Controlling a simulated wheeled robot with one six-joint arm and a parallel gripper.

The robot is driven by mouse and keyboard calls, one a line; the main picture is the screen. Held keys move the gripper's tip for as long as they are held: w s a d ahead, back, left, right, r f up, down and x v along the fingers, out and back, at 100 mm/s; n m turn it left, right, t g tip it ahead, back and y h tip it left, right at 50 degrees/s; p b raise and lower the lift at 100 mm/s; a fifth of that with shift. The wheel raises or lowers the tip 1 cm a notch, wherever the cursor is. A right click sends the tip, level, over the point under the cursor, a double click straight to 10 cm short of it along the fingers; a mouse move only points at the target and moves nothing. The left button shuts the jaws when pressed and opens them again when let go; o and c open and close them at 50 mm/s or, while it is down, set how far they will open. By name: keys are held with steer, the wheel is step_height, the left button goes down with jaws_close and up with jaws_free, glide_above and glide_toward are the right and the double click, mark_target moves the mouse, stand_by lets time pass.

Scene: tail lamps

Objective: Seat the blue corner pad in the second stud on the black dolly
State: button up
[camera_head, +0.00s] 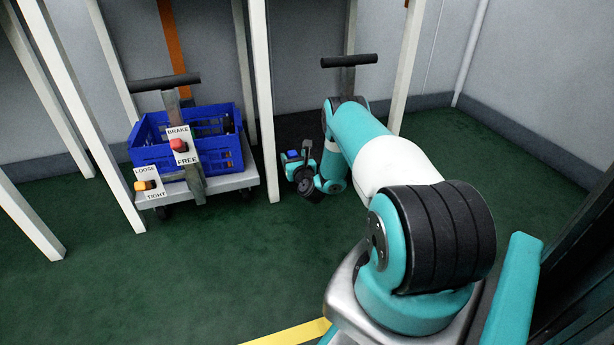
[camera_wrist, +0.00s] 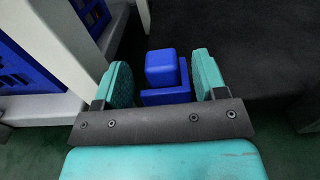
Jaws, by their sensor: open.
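The blue corner pad (camera_wrist: 163,66) shows in the wrist view as a small block with a raised cube and a wider base. My gripper (camera_wrist: 163,82) is open, with one teal finger on each side of the pad and a visible gap at both. In the head view, a small blue patch (camera_head: 293,154) shows at my gripper, beside my arm. A dark surface (camera_wrist: 235,45), apparently the black dolly, fills the right of the wrist view. My arm hides most of that area in the head view. I cannot make out the second stud or what the pad rests on.
A grey dolly (camera_head: 235,181) with a blue crate (camera_head: 154,157), a brake sign and a loose/tight sign stands at the left. White posts (camera_head: 263,100) rise close to my gripper. A dark handle (camera_head: 349,61) stands behind my arm. Green floor is open at the right.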

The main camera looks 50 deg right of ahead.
steer(key=p+v, duration=1.5)
steer(key=p, duration=0.3)
